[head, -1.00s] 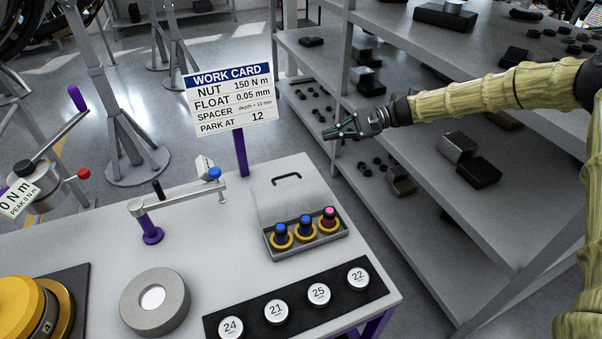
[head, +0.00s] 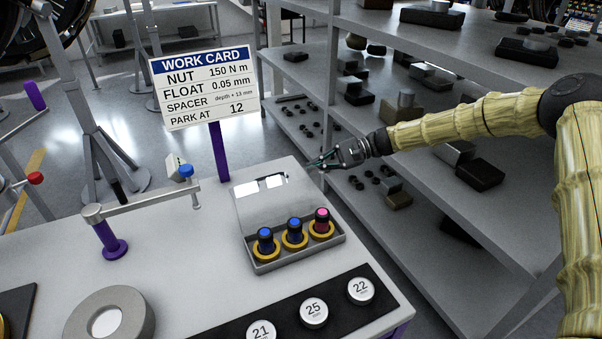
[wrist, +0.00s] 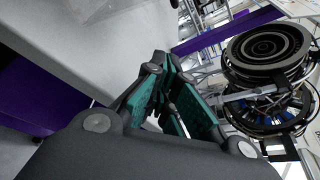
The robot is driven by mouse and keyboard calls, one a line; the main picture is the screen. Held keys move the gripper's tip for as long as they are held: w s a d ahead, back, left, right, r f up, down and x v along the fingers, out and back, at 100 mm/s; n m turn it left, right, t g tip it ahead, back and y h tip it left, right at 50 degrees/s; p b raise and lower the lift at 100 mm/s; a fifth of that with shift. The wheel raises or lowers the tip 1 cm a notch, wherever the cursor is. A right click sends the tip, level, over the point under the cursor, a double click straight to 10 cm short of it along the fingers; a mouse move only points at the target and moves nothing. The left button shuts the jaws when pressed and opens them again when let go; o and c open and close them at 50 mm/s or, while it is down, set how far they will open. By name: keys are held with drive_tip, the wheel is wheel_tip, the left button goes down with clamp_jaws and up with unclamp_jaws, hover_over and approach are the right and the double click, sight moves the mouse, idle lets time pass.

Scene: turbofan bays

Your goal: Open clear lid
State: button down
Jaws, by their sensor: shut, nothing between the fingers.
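The clear lid (head: 253,207) stands at the back edge of a shallow grey tray (head: 300,256) on the bench in the head view. It is see-through and looks swung up and back from the tray; its exact angle is hard to tell. A bright reflection and a dark handle (head: 262,185) show near its top edge. Three knobbed pieces, two blue-topped and one pink-topped (head: 321,224), sit uncovered in the tray. My gripper (head: 314,163) is shut and empty, to the right of the lid and apart from it in the picture. The wrist view shows its closed fingers (wrist: 168,85).
A work card (head: 205,87) on a purple post stands behind the tray. A swing arm on a purple post (head: 113,245) is to the left. Numbered discs (head: 313,313) lie on a black strip in front. Grey shelves (head: 440,190) with dark parts stand at the right.

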sight(288, 172)
drive_tip(key=p+x, duration=0.2)
drive_tip(key=x, duration=0.7)
drive_tip(key=shift+a, duration=0.25)
drive_tip(key=s+r+p, duration=0.1)
drive_tip(key=s+d+r+p, duration=0.1)
drive_tip(key=shift+r, duration=0.25)
drive_tip(key=shift+s+r, duration=0.15)
drive_tip(key=shift+s, duration=0.05)
drive_tip(key=shift+d, duration=0.1)
drive_tip(key=shift+r+b, duration=0.1)
drive_tip(key=shift+b, duration=0.25)
drive_tip(key=shift+s+r+n+b, duration=0.15)
drive_tip(key=shift+n+b, duration=0.15)
drive_tip(key=shift+b, duration=0.1)
drive_tip(key=shift+s+d+r+n+t+y+b, duration=0.1)
drive_tip(key=shift+s+r+n+t+y+b, duration=0.15)
drive_tip(key=shift+r+b, duration=0.25)
drive_tip(key=shift+s+d+r+n+t+y+b, duration=0.15)
drive_tip(key=shift+r+n+b, duration=0.1)
drive_tip(key=shift+r+b, duration=0.2)
drive_tip(key=shift+r, duration=0.3)
drive_tip(key=shift+f, duration=0.1)
